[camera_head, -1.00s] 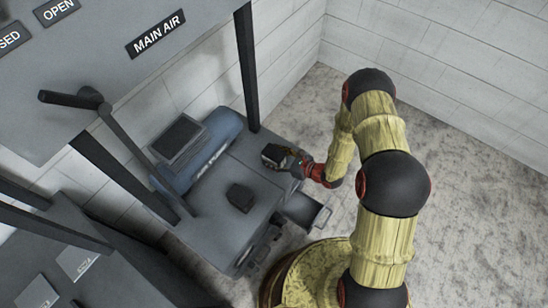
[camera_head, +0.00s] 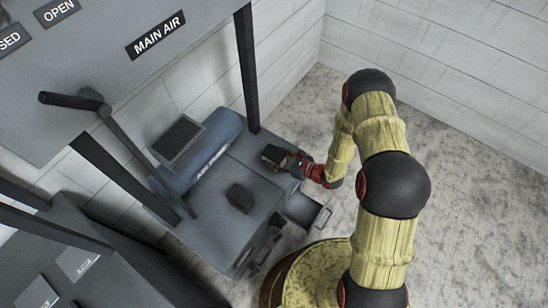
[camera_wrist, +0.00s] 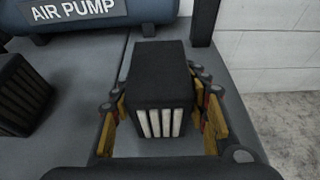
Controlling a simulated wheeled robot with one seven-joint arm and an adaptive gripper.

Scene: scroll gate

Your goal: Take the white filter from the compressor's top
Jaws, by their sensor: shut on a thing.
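The white filter (camera_wrist: 160,88) is a black block with white pleats on its near face. It stands on the grey compressor top (camera_wrist: 75,125) in the wrist view. It also shows in the head view (camera_head: 273,155), at the right part of the compressor top (camera_head: 262,180). My gripper (camera_wrist: 162,115) has its yellow fingers on both sides of the block and is shut on it. In the head view, my gripper (camera_head: 293,162) reaches it from the right. The underside of the block is hidden, so I cannot tell whether it is lifted at all.
A second black block with darker, greyish pleats (camera_wrist: 24,95) stands to the left; it also shows in the head view (camera_head: 240,198). The blue air pump tank (camera_head: 205,150) lies behind. A dark post (camera_head: 246,70) rises near the filter. An open drawer (camera_head: 305,211) is at the front right.

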